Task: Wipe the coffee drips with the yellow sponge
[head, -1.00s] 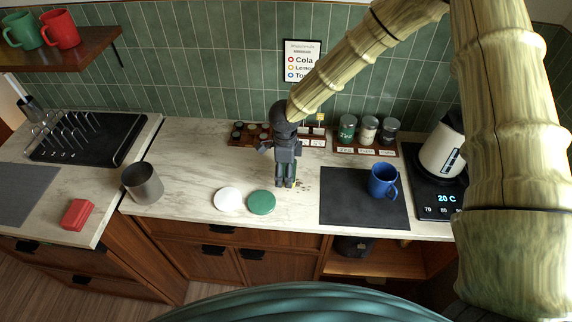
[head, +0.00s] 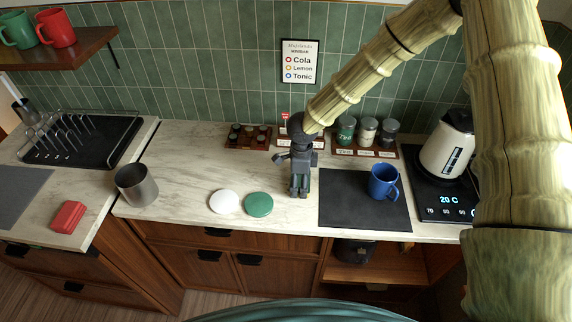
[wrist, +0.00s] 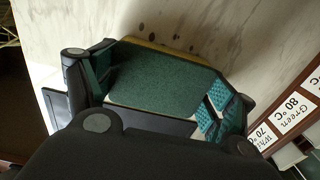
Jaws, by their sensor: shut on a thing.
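My gripper (head: 299,190) is low over the counter, just left of the dark mat. In the wrist view my gripper (wrist: 158,90) is shut on the sponge (wrist: 155,78), which shows a dark green face with a thin yellow edge along its far side. I cannot tell whether the sponge touches the counter. Several brown coffee drips (wrist: 151,15) lie on the pale marble beyond the sponge's far edge in the wrist view. Any drips under the sponge are hidden, and in the head view I cannot make the drips out clearly.
A blue mug (head: 384,182) stands on the dark mat (head: 340,210) to the right. White (head: 224,202) and green (head: 259,204) discs lie to the left, with a metal cup (head: 136,186) farther left. Jar racks (head: 365,150) line the back. A kettle (head: 449,145) stands at right.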

